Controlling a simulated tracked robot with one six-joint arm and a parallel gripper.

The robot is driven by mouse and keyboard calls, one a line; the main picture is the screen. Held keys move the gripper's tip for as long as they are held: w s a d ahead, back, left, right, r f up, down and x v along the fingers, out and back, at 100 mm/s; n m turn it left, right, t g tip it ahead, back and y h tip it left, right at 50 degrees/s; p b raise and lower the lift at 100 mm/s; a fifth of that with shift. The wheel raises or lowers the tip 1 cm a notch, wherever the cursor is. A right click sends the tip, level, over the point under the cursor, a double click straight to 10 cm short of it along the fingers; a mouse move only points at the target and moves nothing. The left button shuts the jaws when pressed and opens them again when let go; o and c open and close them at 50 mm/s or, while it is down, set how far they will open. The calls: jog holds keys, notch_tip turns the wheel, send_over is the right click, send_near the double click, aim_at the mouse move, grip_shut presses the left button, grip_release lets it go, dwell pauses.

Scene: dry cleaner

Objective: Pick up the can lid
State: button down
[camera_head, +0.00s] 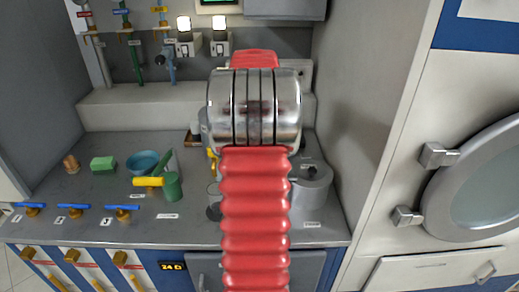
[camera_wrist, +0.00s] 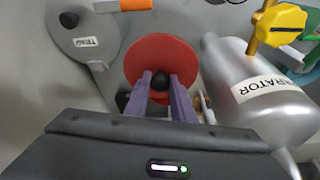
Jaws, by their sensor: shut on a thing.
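The can lid (camera_wrist: 152,55) is a red disc with a dark knob (camera_wrist: 160,79) at its middle, seen in the wrist view. My gripper (camera_wrist: 161,82) has its two purple fingers on either side of the knob, shut on it. I cannot tell from this view whether the lid rests on something or is held clear. In the head view my red and chrome arm hides the lid and the gripper.
A silver separator vessel (camera_wrist: 255,95) with a yellow handle (camera_wrist: 278,28) stands close on the right in the wrist view. A green can (camera_head: 172,186), blue bowl (camera_head: 143,164) and green block (camera_head: 103,164) stand left on the counter.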

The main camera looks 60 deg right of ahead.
notch_tip(320, 180, up, 6)
jog(key=shift+f, duration=0.2)
dwell(0.6)
